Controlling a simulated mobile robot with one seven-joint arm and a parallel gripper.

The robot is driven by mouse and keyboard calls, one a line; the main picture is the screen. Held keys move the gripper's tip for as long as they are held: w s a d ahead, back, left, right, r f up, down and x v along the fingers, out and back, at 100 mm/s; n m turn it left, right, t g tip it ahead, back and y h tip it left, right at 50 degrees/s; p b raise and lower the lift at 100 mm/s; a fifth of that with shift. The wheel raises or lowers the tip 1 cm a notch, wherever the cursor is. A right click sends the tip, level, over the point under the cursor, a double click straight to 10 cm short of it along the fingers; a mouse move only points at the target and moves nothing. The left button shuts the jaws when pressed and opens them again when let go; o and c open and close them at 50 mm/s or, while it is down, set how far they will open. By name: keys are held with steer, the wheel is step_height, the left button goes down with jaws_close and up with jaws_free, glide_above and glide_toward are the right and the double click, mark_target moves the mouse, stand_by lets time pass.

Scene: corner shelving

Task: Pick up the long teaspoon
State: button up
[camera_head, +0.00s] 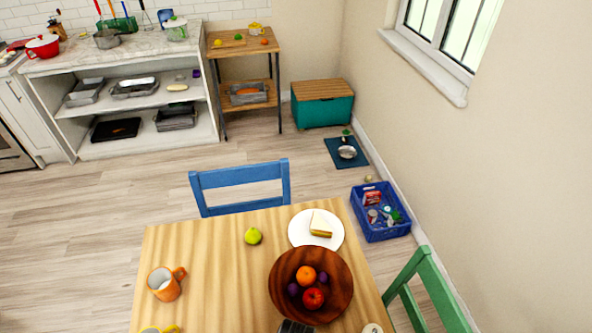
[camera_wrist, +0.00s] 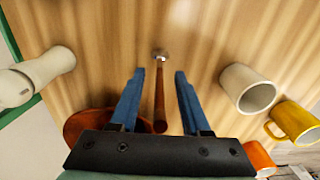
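The long teaspoon (camera_wrist: 160,93) shows in the wrist view as a thin brown handle with a small metallic end at the top of the picture. It appears to lie on the wooden table. My gripper (camera_wrist: 159,73) is open, with one blue finger on each side of the handle and visible gaps between. The height between the fingers and the spoon is hard to tell. In the head view, a dark part at the bottom edge, in front of the bowl, seems to be my gripper (camera_head: 295,327); the spoon cannot be made out there.
A brown fruit bowl (camera_head: 278,297) is close to my gripper. A white mug (camera_wrist: 247,88), a yellow mug (camera_wrist: 295,122) and an orange mug (camera_head: 164,284) stand on one side. A pale bottle-like object (camera_wrist: 38,78) stands on the other. A plate with cake (camera_head: 298,232) lies farther back.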

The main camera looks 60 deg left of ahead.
jaws_close()
stand_by(1.3)
